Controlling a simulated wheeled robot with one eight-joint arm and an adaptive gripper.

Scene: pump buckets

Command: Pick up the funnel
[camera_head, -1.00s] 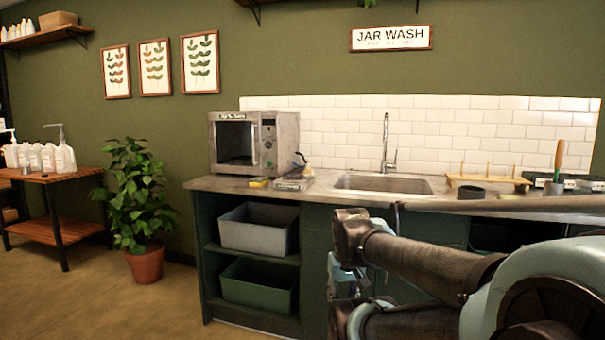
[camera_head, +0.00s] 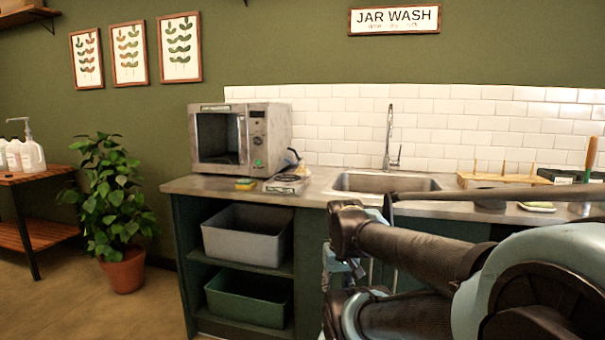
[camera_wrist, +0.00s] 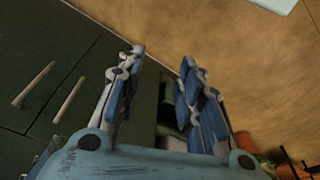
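I cannot make out a funnel in either view. My gripper (camera_wrist: 162,75) is open and empty in the wrist view, its two blue finger pads well apart. It hangs low in front of the dark cabinet, away from the countertop. In the head view only a blue part of it shows, beside and behind my arm. The arm crosses the lower right and hides part of the counter front and some of the things on the right end of the counter.
The counter (camera_head: 222,186) carries a microwave (camera_head: 221,140), a yellow-green sponge (camera_head: 245,184), a scale-like device (camera_head: 287,184), a sink (camera_head: 385,183) and a wooden peg rack. Grey (camera_head: 247,240) and green (camera_head: 245,298) bins fill shelves below. A potted plant (camera_head: 125,270) stands left; floor before it is clear.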

